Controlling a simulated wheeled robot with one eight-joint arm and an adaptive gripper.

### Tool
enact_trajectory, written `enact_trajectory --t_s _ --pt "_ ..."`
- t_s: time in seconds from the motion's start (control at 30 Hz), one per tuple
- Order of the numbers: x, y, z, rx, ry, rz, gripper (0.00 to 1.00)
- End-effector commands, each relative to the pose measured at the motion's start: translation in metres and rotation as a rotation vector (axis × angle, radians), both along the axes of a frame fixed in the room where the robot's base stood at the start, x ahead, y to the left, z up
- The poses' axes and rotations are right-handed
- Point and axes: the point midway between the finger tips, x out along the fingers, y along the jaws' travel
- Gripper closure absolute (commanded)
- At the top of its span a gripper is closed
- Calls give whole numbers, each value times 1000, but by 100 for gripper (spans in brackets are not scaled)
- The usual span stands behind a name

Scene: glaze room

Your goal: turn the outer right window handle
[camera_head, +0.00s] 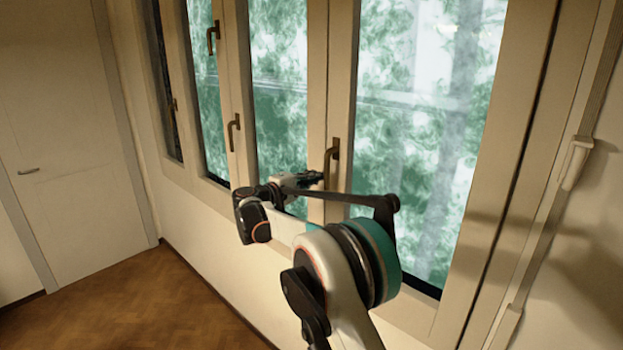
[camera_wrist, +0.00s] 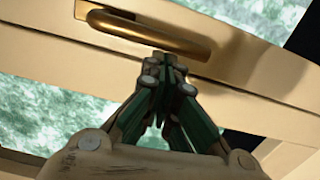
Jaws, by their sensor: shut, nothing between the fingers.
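The outer right window handle (camera_head: 332,158) is a brass-brown lever on the frame post left of the large right pane. It hangs downward in the head view. In the wrist view the handle (camera_wrist: 150,34) lies across the top of the picture, a rounded bar on a long plate. My gripper (camera_head: 318,178) is at the handle's lower part in the head view. In the wrist view my gripper (camera_wrist: 165,68) is shut with its fingertips together, just below the handle bar. Nothing is between the fingers. I cannot tell whether the fingertips touch the handle.
Other window handles show further left, one high (camera_head: 213,37) and one lower (camera_head: 234,132). A white fitting (camera_head: 576,162) is on the wall at right. A door (camera_head: 62,140) stands at the far left. The wooden floor (camera_head: 130,305) is clear at lower left.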

Motion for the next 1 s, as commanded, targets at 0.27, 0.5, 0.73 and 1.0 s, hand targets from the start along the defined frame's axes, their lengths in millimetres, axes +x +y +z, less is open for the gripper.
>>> enact_trajectory --t_s 0.27,0.5,0.73,1.0 --pt "-3 -4 -3 -37 29 -1 100" --pt "-7 -10 -6 -103 80 -2 100" --pt "-16 -22 -9 -237 185 -3 100" --pt "-30 -40 -7 -442 344 -3 100"
